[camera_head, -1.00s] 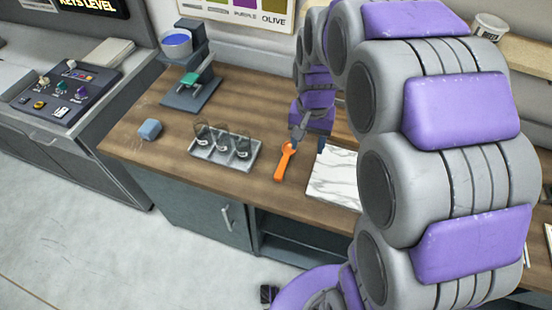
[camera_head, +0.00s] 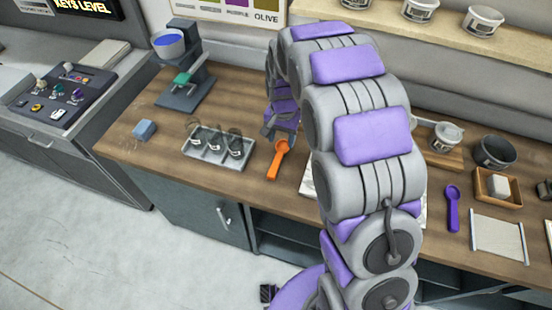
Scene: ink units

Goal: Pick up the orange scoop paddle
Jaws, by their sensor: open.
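The orange scoop paddle (camera_head: 278,160) lies on the wooden counter (camera_head: 245,184), its round bowl end toward the back and its handle toward the front edge. My gripper (camera_head: 278,133) hangs at the end of my grey and purple arm, just behind and above the bowl end. Its jaws are open and no object shows between them. The small gap between gripper and paddle is hard to judge, and the arm hides part of the counter to the right.
A grey tray (camera_head: 189,150) with several small glasses stands left of the paddle. A blue-grey block (camera_head: 145,130) and a stand with a blue bowl (camera_head: 169,43) are further left. A white marble slab (camera_head: 307,184) lies right, partly hidden. A purple scoop (camera_head: 452,205) lies far right.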

